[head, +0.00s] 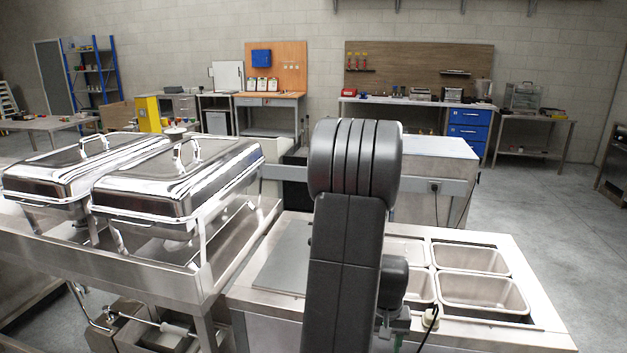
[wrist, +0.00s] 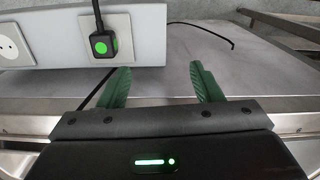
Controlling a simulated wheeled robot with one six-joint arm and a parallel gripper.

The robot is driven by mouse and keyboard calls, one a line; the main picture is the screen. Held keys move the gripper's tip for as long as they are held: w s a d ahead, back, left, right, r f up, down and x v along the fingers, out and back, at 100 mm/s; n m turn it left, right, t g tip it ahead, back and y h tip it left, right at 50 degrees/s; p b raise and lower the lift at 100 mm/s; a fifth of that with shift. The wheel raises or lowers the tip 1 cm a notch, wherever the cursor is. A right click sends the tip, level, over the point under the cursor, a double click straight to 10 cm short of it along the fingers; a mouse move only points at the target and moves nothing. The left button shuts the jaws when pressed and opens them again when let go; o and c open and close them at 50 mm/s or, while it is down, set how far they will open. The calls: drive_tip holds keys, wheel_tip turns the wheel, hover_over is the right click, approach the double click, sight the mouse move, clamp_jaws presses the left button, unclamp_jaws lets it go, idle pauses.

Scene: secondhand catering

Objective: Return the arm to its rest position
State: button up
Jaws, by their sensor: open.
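My gripper (wrist: 158,85) shows in the wrist view with its two green fingers spread apart. Nothing is between the fingers. Beyond and above the fingers there is a grey metal surface and a pale panel (wrist: 60,75) with sockets. A black plug (wrist: 104,46) with a green light sits in one socket, close to the left finger but apart from it in the picture. In the head view my arm stands upright in the middle and hides part of the counter; the gripper fingers cannot be made out clearly there.
Two chafing dishes (head: 180,178) stand on a steel counter at left. A steel counter (head: 540,325) with inset pans (head: 483,292) lies at right, beside my arm. A black cable (wrist: 205,30) lies on the metal surface. Open floor (head: 565,215) shows at far right.

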drive_tip(key=w+a+f, duration=0.2)
drive_tip(key=a+f, duration=0.3)
drive_tip(key=f, duration=0.2)
drive_tip(key=shift+w+a+f+n, duration=0.2)
drive_tip(key=shift+w+f+n, duration=0.05)
drive_tip(key=shift+f+n, duration=0.05)
